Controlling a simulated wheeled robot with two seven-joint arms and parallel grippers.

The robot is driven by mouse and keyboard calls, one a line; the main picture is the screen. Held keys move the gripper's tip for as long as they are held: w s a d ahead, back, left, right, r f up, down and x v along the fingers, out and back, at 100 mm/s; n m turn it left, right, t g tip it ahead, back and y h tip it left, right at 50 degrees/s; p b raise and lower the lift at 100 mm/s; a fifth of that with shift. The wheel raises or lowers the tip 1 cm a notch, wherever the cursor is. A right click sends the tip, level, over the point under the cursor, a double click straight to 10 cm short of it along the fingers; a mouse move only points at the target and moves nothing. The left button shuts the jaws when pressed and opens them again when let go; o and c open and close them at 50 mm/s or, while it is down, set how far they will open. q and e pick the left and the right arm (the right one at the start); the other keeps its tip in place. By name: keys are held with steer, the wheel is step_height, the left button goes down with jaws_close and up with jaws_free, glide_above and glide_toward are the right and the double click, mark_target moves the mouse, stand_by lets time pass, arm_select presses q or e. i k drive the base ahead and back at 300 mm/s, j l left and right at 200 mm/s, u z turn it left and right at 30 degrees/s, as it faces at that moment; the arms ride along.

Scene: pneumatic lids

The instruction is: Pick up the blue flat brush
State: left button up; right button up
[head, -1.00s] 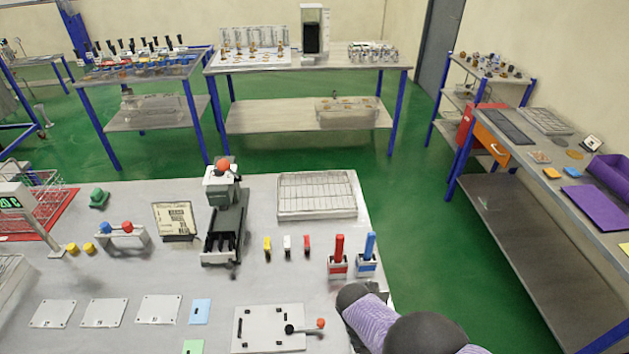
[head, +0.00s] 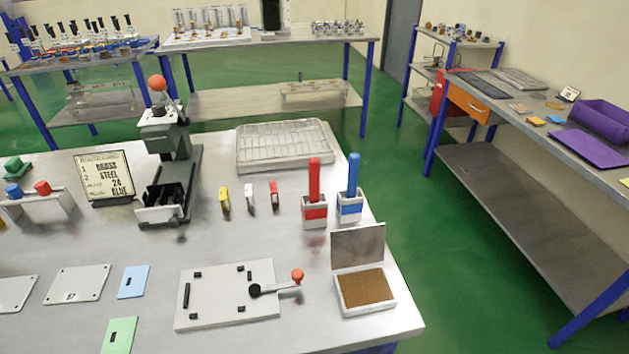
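The blue flat brush (head: 353,173) stands upright with its blue handle up in a white and blue holder (head: 349,207), near the right edge of the grey table. Its lower end is hidden inside the holder. A red brush (head: 314,178) stands just left of it in a white and red holder (head: 315,212). Neither of my grippers is in the head view.
An open box (head: 364,291) with brown contents and a raised lid is in front of the holders. A clamp plate (head: 228,293) lies left of it. A wire-grid tray (head: 284,146) is behind. Small yellow, white and red pieces stand left of the holders.

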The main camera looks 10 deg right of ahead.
mark_target(354, 159)
steer(key=k+l+u, duration=0.15)
steer(key=l+u, duration=0.2)
steer(key=l, duration=0.15)
steer(key=k+l+u, duration=0.2)
steer(key=l+u, duration=0.15)
steer(key=k+l+u, duration=0.3)
steer(key=l, duration=0.15)
steer(key=l+u, duration=0.35)
steer(key=l, duration=0.15)
steer(key=l+u, duration=0.35)
steer(key=l, duration=0.15)
steer(key=k+l+u, duration=0.3)
steer(key=l, duration=0.15)
steer(key=l+u, duration=0.35)
steer(key=l, duration=0.15)
steer(key=i+l+u, duration=0.1)
steer(key=l+u, duration=0.35)
steer(key=l, duration=0.3)
steer(key=l+u, duration=0.45)
steer(key=l, duration=0.3)
steer(key=k+l+u, duration=0.15)
steer(key=l+u, duration=0.3)
steer(key=l, duration=0.3)
steer(key=l+u, duration=0.45)
steer(key=l, duration=0.3)
steer(key=k, duration=0.05)
